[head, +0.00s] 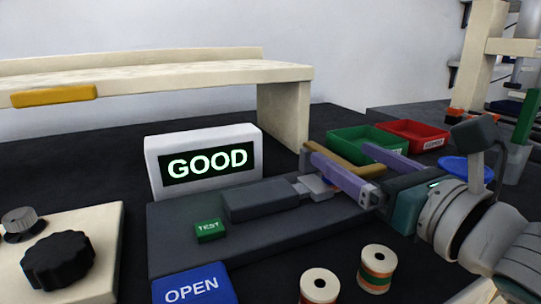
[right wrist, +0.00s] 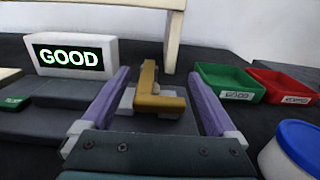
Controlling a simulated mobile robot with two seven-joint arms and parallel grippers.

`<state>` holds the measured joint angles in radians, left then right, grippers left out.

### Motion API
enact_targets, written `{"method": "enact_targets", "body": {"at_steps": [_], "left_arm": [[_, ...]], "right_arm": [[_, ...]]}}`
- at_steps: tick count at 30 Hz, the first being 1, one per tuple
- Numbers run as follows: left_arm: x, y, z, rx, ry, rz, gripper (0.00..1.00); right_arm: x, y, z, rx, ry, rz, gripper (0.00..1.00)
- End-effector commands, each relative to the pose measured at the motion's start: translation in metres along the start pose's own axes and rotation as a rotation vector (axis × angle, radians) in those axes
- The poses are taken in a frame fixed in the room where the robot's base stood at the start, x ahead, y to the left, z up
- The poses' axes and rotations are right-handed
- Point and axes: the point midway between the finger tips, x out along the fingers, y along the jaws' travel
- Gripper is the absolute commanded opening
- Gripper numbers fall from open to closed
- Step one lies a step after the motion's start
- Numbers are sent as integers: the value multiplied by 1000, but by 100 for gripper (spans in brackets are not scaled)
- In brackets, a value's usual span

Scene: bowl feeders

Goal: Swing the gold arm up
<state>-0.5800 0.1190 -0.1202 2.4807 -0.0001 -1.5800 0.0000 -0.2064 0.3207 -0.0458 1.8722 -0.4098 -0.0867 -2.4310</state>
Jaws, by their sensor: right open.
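The gold arm (head: 340,163) is on the grey test fixture (head: 178,245), at its right end. In the right wrist view the gold arm (right wrist: 158,103) looks L-shaped, with one leg pointing away from me and the other across, low over a pale block. My right gripper (head: 341,152) reaches in from the right in the head view. Its two purple fingers are apart, one on each side of the gold arm, with gaps visible in the right wrist view. The near finger hides part of the arm in the head view. My left gripper is not in view.
A white display (head: 152,160) reading GOOD stands behind the fixture. Green (head: 338,149) and red (head: 432,132) bins sit behind my gripper, with a blue-lidded tub (right wrist: 283,160) at right. A cream shelf (head: 285,75) stands behind. Two spools (head: 376,283) are in front.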

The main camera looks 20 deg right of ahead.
Motion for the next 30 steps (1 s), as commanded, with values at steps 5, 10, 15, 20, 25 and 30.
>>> {"method": "enact_targets", "body": {"at_steps": [5, 10, 15, 20, 25, 30], "left_arm": [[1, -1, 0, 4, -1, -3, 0], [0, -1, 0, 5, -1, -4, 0], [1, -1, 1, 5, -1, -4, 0], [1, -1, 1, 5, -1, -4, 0], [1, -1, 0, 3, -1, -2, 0], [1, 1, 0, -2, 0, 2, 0]], "right_arm": [[5, 0, 0, 1, 2, 0, 94], [4, 0, 0, 1, 2, 0, 94], [4, 0, 0, 1, 1, 0, 75], [4, 0, 0, 1, 1, 0, 57], [4, 0, 0, 1, 1, 0, 38], [4, 0, 0, 1, 1, 0, 18]]}}
